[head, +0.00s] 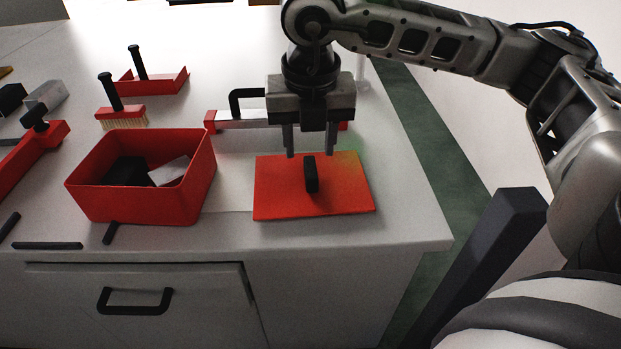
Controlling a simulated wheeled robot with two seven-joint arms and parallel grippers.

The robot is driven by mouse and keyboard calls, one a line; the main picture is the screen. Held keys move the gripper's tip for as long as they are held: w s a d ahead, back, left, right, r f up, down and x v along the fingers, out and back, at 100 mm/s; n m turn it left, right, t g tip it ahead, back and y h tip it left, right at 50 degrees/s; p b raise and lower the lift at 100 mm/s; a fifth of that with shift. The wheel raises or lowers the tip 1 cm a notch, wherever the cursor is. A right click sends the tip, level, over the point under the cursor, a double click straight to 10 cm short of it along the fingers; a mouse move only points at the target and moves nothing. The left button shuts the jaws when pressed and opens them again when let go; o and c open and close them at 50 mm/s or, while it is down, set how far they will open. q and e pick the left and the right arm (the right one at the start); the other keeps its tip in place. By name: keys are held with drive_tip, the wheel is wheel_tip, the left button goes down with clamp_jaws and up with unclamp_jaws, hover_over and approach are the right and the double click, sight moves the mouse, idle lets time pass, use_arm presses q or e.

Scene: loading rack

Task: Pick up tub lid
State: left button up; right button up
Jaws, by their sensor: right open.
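The tub lid (345,193) is a flat red rectangle lying on the white counter, right of the tub. A black upright handle (311,174) stands in its middle. The red tub (140,201) is open and holds a dark block and a light block. My right gripper (311,153) points down just above and behind the lid handle in the picture. Its two fingers are apart with nothing between them. Whether the fingers straddle the handle in depth is hard to tell. My left gripper does not show.
Behind my gripper lies a red and silver tool (235,122) with a black handle. A red-backed brush (121,112) and a red dustpan-like piece (155,82) stand behind the tub. Black strips (47,245) lie at the front left. The counter's right edge is close to the lid.

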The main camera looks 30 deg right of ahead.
sight(311, 167)
drive_tip(key=shift+w+d+f+p, duration=0.15)
drive_tip(key=shift+f, duration=0.75)
drive_tip(key=shift+w+d+f+p, duration=0.2)
drive_tip(key=shift+f, duration=0.75)
drive_tip(key=shift+w+d+f+p, duration=0.15)
drive_tip(key=shift+f, duration=0.75)
clamp_jaws()
